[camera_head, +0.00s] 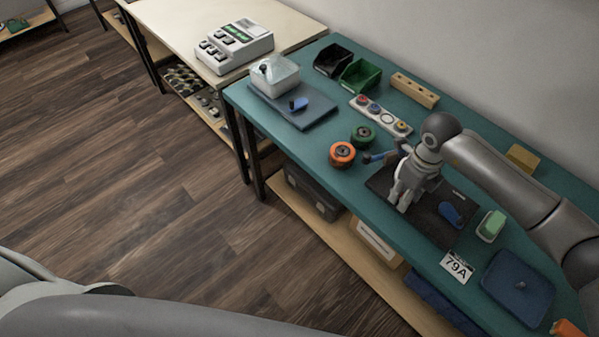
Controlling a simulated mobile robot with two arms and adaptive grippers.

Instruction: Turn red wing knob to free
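My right gripper (400,203) points down over the dark board or mat (428,222) on the teal bench. Its fingers look close together, but I cannot tell whether they are open or shut on something. No red wing knob shows clearly; the area under the fingers is hidden. A blue knob-like piece (451,214) lies on the dark board to the right of the gripper. A strip with several coloured round tops (381,116), one of them reddish, sits farther back. My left gripper is not in view.
Orange (342,154) and green (362,136) spools and a blue-handled tool (374,158) stand left of the gripper. A green-topped block (491,226), a 79A label (457,267) and a blue tray (518,286) lie to the right. Black and green bins (360,76) stand at the back.

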